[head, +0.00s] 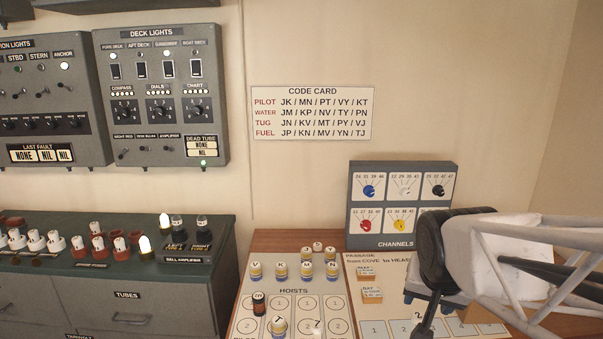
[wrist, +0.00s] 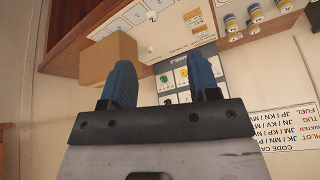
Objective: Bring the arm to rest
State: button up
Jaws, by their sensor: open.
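My arm reaches in from the right in the head view. My gripper (head: 420,310) is low over the passage board (head: 356,315), pointing toward the wall side, partly hidden by the arm itself. In the wrist view my gripper (wrist: 162,84) shows two blue fingers spread apart, with nothing between them. A plain tan block (wrist: 108,60) appears beyond the left finger in that view, partly covered by it. I cannot tell whether the finger touches it.
The channels panel (head: 403,168) stands behind the gripper. Left of it, the hoists board (head: 293,290) carries several lettered pieces. A green-topped drawer cabinet (head: 110,285) with lamps and tubes is farther left. The code card (head: 313,112) hangs on the wall, with free space above the arm.

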jog(key=s+a+n+g, duration=0.1)
jog(key=s+n, duration=0.1)
jog(key=s, duration=0.3)
jog(key=s+a+f+n+g+y, duration=0.1)
jog(key=s+a+n, duration=0.1)
jog(key=s, duration=0.3)
jog(key=shift+s+a+f, duration=0.15)
jog(key=shift+a+f, duration=0.05)
jog(key=shift+f, duration=0.1)
dwell(2.3)
